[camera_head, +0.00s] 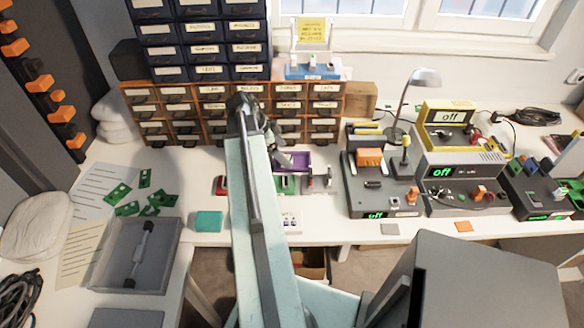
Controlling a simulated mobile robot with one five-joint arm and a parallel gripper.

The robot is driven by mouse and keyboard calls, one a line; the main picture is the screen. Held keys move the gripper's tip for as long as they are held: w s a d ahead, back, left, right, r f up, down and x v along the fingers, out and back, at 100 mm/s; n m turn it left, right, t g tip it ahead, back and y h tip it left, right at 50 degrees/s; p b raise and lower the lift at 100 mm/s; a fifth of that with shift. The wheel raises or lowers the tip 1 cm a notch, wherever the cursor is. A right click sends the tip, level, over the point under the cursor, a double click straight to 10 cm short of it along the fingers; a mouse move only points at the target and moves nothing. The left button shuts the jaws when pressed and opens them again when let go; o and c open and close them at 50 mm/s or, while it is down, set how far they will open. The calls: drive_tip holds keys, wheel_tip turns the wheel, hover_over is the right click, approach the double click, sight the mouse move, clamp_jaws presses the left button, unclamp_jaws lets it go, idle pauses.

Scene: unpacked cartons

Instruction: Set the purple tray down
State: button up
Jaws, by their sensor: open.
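The purple tray (297,158) is a small, shallow tray near the middle of the workbench, just in front of the orange drawer cabinet. It appears to sit at or above the green item in front of it; I cannot tell if it touches. My gripper (280,157) is at the tray's left side, at the end of my pale arm, and is open. My arm hides part of the tray's left surroundings, and the fingertips are small and hard to make out.
Orange drawers (175,113) and dark blue drawers (205,50) stand behind. Grey electronic units (385,185) with switches and a lamp (424,78) are at right. A teal block (208,221) and a grey bin (168,262) are at left. Bare white bench lies around the teal block.

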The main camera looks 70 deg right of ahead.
sight(288, 156)
drive_tip(key=b+x, duration=0.4)
drive_tip(key=x, duration=0.1)
drive_tip(key=shift+d+f+b, duration=0.1)
drive_tip(key=shift+f+b, duration=0.05)
drive_tip(key=shift+b, duration=0.15)
drive_tip(key=shift+r, duration=0.2)
drive_tip(key=shift+f, duration=0.15)
drive_tip(key=c, duration=1.2)
drive_tip(key=shift+c, duration=0.2)
wheel_tip(288, 156, up, 28)
drive_tip(key=p, duration=2.8)
drive_tip(key=shift+r+p, duration=0.2)
drive_tip(key=shift+p, duration=0.1)
